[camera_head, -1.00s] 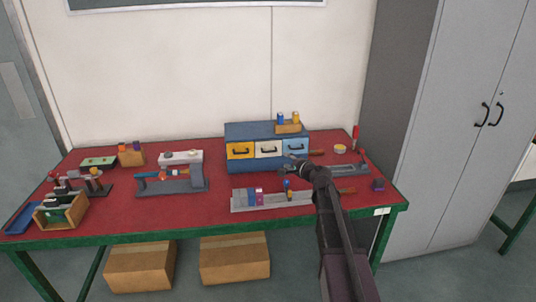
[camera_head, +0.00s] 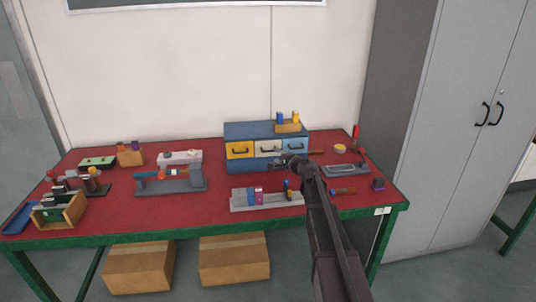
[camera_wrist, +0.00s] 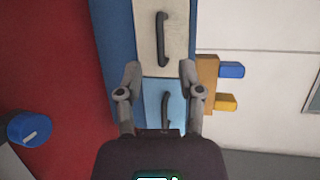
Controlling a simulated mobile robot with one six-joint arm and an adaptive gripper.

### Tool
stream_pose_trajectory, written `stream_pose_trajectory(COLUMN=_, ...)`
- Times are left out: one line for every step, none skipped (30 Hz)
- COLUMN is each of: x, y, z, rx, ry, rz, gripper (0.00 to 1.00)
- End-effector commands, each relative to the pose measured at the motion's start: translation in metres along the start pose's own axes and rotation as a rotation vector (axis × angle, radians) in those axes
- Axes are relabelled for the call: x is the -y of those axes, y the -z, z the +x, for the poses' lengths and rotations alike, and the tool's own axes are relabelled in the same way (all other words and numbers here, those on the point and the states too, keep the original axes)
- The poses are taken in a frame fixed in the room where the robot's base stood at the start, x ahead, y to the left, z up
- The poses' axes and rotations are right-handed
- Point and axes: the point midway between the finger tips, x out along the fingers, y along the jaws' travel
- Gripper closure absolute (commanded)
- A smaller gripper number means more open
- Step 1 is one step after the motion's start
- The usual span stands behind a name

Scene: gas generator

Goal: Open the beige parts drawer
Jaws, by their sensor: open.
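The beige parts drawer (camera_head: 268,148) is the middle one of three in a blue cabinet (camera_head: 262,130) on the red bench, and it looks shut. In the wrist view the beige drawer (camera_wrist: 150,20) with its dark handle (camera_wrist: 162,38) lies at the top, beyond my fingertips. My gripper (camera_wrist: 160,70) is open and empty. Its fingertips straddle the border of the beige drawer and the light blue drawer (camera_wrist: 152,87). In the head view my gripper (camera_head: 280,162) is in front of the cabinet, near the beige and light blue drawers, with no visible contact.
The yellow drawer (camera_head: 240,150) is left of the beige one. A wooden block (camera_head: 288,127) with blue and yellow pieces stands on the cabinet. A grey rack (camera_head: 266,201) with coloured blocks lies in front. A grey fixture (camera_head: 170,184) stands left, with bare red bench between.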

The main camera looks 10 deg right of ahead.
Motion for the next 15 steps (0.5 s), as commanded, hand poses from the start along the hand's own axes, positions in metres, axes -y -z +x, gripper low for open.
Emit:
stream_pose_trajectory(x=-0.001, y=0.002, z=0.012, rx=0.001, ry=0.000, rz=0.000, gripper=0.52)
stream_pose_trajectory(x=-0.001, y=0.002, z=0.017, rx=0.000, ry=0.000, rz=0.000, gripper=0.52)
stream_pose_trajectory(x=-0.001, y=0.001, z=0.023, rx=0.000, ry=0.001, rz=0.001, gripper=0.52)
stream_pose_trajectory(x=-0.001, y=0.001, z=0.028, rx=0.000, ry=0.001, rz=0.000, gripper=0.52)
stream_pose_trajectory(x=-0.001, y=0.001, z=0.032, rx=0.001, ry=0.001, rz=0.000, gripper=0.52)
stream_pose_trajectory(x=-0.001, y=0.001, z=0.038, rx=0.001, ry=0.000, rz=0.000, gripper=0.52)
stream_pose_trajectory(x=-0.001, y=0.001, z=0.042, rx=0.001, ry=0.000, rz=0.000, gripper=0.52)
stream_pose_trajectory(x=-0.001, y=0.001, z=0.046, rx=0.001, ry=0.000, rz=-0.001, gripper=0.52)
stream_pose_trajectory(x=-0.001, y=0.001, z=0.051, rx=0.001, ry=0.000, rz=-0.001, gripper=0.52)
stream_pose_trajectory(x=-0.001, y=0.001, z=0.055, rx=0.001, ry=0.000, rz=-0.001, gripper=0.52)
stream_pose_trajectory(x=-0.001, y=0.001, z=0.058, rx=0.001, ry=0.000, rz=-0.001, gripper=0.52)
stream_pose_trajectory(x=-0.001, y=0.001, z=0.062, rx=0.000, ry=0.000, rz=-0.001, gripper=0.52)
stream_pose_trajectory(x=-0.001, y=0.001, z=0.064, rx=0.000, ry=0.000, rz=-0.001, gripper=0.52)
stream_pose_trajectory(x=0.000, y=0.000, z=0.066, rx=0.000, ry=0.000, rz=0.000, gripper=0.52)
stream_pose_trajectory(x=0.000, y=0.000, z=0.069, rx=0.000, ry=0.000, rz=0.000, gripper=0.52)
